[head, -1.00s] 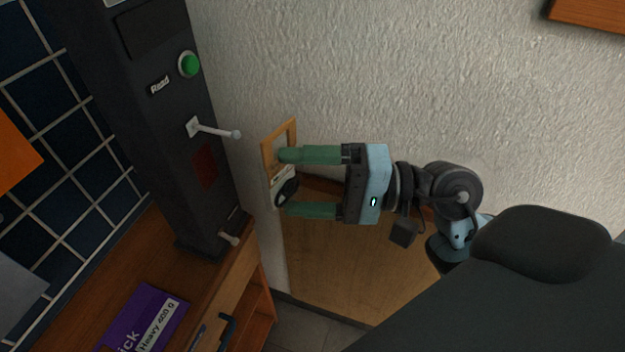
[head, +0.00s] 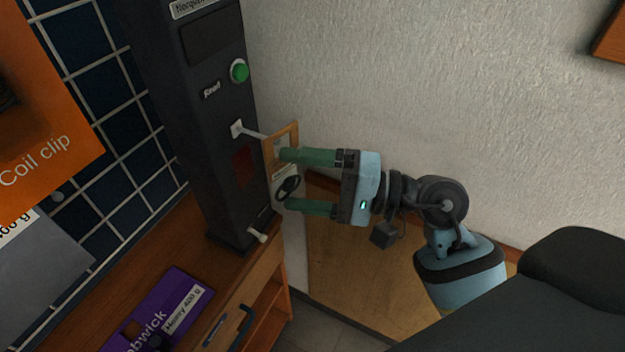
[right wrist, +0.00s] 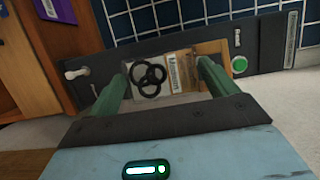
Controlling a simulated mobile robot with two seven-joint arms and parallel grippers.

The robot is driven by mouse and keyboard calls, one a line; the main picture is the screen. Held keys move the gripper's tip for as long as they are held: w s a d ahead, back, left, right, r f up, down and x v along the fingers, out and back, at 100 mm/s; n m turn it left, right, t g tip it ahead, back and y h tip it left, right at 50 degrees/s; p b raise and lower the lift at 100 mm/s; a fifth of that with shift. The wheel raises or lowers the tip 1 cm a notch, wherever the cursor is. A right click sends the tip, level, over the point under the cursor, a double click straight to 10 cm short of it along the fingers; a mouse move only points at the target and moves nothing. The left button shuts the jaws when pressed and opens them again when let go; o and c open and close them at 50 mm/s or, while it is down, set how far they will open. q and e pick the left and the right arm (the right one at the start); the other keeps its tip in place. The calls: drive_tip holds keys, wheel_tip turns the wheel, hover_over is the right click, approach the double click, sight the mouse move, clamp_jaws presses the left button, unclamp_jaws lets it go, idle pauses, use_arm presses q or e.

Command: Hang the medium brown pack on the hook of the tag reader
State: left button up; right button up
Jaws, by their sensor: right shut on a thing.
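The tag reader (head: 217,140) is a dark upright column at left of centre, with a green button, a "Read" label and a dark red panel. Its hook (head: 250,133) is a thin pale peg pointing right. My right gripper (head: 287,180) is shut on the medium brown pack (head: 281,139), whose brown frame surrounds an opening at its upper end. The peg's tip end meets the frame's left edge; I cannot tell if it is inside the opening. In the right wrist view the pack (right wrist: 180,72) shows "Medium" and black rings between the green fingers. My left gripper is out of view.
A purple pack (head: 160,310) marked "Heavy 400 g" lies on the wooden counter below the reader. A pale knob (head: 258,237) sticks out low on the reader. An orange "Coil clip" panel (head: 50,120) is close at left. A textured wall (head: 400,90) stands behind.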

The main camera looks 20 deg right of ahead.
drive_tip(key=shift+w+a+p, duration=0.3)
drive_tip(key=shift+w+a, duration=0.25)
drive_tip(key=shift+w, duration=0.2)
drive_tip(key=shift+w+a+f+b, duration=0.35)
drive_tip(key=shift+w+f+b, duration=0.1)
drive_tip(key=shift+b, duration=0.15)
drive_tip(key=shift+w+a, duration=0.1)
drive_tip(key=o, duration=0.8)
